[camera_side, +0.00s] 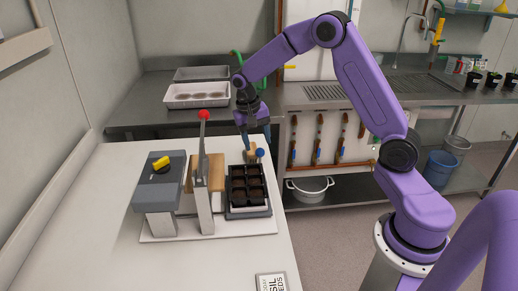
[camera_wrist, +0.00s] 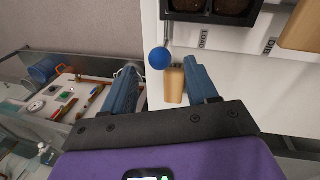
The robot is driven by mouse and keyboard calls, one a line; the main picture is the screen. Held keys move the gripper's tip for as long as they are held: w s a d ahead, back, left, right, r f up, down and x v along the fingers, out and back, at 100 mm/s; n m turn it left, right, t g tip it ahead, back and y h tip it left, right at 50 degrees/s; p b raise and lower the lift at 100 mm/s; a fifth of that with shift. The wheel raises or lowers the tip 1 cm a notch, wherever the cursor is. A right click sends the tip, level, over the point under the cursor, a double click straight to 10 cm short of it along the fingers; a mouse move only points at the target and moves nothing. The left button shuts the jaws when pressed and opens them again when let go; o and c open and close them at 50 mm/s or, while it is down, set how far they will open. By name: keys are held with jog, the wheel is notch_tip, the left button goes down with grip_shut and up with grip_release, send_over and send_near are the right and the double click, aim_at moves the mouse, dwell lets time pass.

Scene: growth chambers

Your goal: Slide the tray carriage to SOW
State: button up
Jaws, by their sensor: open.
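The tray carriage (camera_side: 262,212) holds a dark tray of several soil-filled cells (camera_side: 247,185) at the right end of the sowing device. In the wrist view, part of the tray (camera_wrist: 210,10) shows at the top, by a LOAD label (camera_wrist: 204,38). A second label (camera_wrist: 269,47) lies farther right; I cannot read it surely. A wooden handle (camera_wrist: 174,85) and a blue ball knob (camera_wrist: 160,58) stick out from the carriage side. My gripper (camera_wrist: 164,72) is open, its fingers on either side of the handle in the wrist view. Contact cannot be told. In the side view my gripper (camera_side: 256,139) is just above the handle.
A red-knobbed lever (camera_side: 204,116) stands upright beside a wooden block (camera_side: 217,172). A grey box with a yellow knob (camera_side: 161,163) is at the left. The white table front is mostly clear.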

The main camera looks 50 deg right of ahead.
aim_at(259, 149)
jog(key=shift+s+d+f, duration=0.1)
jog(key=shift+d+f, duration=0.05)
jog(key=shift+f, duration=0.8)
jog(key=shift+s+d+f, duration=0.1)
jog(key=shift+d+f, duration=0.05)
jog(key=shift+f, duration=0.8)
jog(key=shift+c, duration=0.3)
grip_shut()
jog(key=shift+w+a, duration=1.6)
jog(key=shift+o, duration=0.3)
grip_release()
notch_tip(259, 149, up, 17)
jog(key=w+a, duration=0.1)
jog(key=a, duration=0.1)
jog(key=shift+w+a, duration=0.35)
jog(key=shift+w, duration=0.05)
